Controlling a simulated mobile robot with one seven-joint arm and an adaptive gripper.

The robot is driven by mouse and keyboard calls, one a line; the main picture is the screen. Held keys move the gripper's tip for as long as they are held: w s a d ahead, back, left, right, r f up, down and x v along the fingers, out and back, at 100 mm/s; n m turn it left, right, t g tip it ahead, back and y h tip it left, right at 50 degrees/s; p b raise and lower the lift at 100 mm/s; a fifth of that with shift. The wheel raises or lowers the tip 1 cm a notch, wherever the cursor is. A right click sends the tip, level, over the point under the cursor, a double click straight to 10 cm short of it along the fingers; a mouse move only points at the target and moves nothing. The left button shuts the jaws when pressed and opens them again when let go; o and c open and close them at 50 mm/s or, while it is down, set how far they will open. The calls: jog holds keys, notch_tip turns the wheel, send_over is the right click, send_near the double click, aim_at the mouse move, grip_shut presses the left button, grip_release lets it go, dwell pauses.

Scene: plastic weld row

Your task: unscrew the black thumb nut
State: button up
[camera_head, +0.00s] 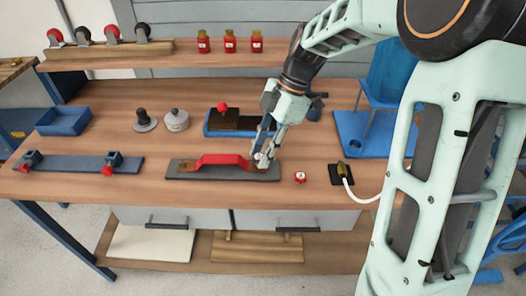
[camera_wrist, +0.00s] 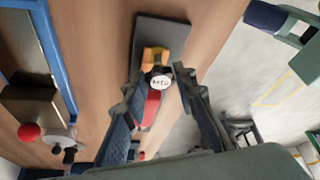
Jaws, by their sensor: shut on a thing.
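The black thumb nut (camera_wrist: 160,82) shows in the wrist view as a small round cap with a dark rim and a white lettered face. It sits on the assembly with the red bar (camera_head: 222,159) and a brass-coloured end piece (camera_wrist: 155,57), on a dark grey plate (camera_head: 190,174). My gripper (camera_wrist: 161,76) is at the right end of this plate, with its fingers on either side of the nut, shut on it. In the head view my gripper (camera_head: 263,157) points down there and partly hides the nut.
A red cap with a white face (camera_head: 300,177) lies just right of the plate. A black block with a white hose (camera_head: 340,174) is further right. A blue-edged tray (camera_head: 213,131) with a red knob stands behind. A blue fixture bar (camera_head: 72,164) is at left.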

aim_at(256, 158)
jog(key=shift+d+r+p, duration=0.15)
jog(key=shift+r+p, duration=1.1)
jog(key=shift+r, duration=0.55)
